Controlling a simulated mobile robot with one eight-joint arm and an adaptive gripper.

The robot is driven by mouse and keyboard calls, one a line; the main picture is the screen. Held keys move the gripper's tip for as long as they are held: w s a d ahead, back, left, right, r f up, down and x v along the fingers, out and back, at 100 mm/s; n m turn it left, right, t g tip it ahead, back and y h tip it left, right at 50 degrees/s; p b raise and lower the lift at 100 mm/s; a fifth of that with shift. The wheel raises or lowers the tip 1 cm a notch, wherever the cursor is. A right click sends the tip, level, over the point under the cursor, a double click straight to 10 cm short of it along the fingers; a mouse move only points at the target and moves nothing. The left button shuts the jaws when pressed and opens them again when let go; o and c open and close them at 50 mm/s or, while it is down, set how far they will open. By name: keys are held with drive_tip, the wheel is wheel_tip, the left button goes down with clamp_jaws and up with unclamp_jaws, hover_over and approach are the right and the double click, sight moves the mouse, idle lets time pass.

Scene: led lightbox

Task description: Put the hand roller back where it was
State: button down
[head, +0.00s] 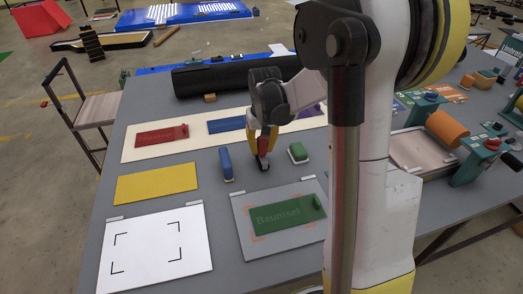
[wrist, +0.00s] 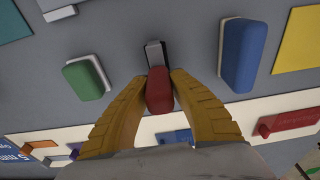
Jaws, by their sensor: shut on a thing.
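A small red-handled tool with a black and grey end (wrist: 159,92) sits between the fingers of my gripper (wrist: 158,80) in the wrist view; I take it to be the hand roller. My yellow-fingered gripper (head: 264,140) is shut on its red part, pointing down. In the head view, the tool's dark lower end (head: 263,164) is at or just above the grey table (head: 190,165); I cannot tell whether it touches. It is between a blue block (head: 226,164) and a green block (head: 298,153). My fingers hide part of the handle.
A cream strip (head: 128,152) with red and blue plates lies behind. In front lie a yellow sheet (head: 156,184), a white board with corner marks (head: 155,250) and a grey board with a green plate (head: 280,218). A black roll (head: 220,76) is farther back.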

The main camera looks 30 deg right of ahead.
drive_tip(key=shift+f, duration=0.2)
drive_tip(key=c, duration=1.3)
unclamp_jaws()
drive_tip(key=shift+o, duration=0.2)
drive_tip(key=shift+r, duration=0.1)
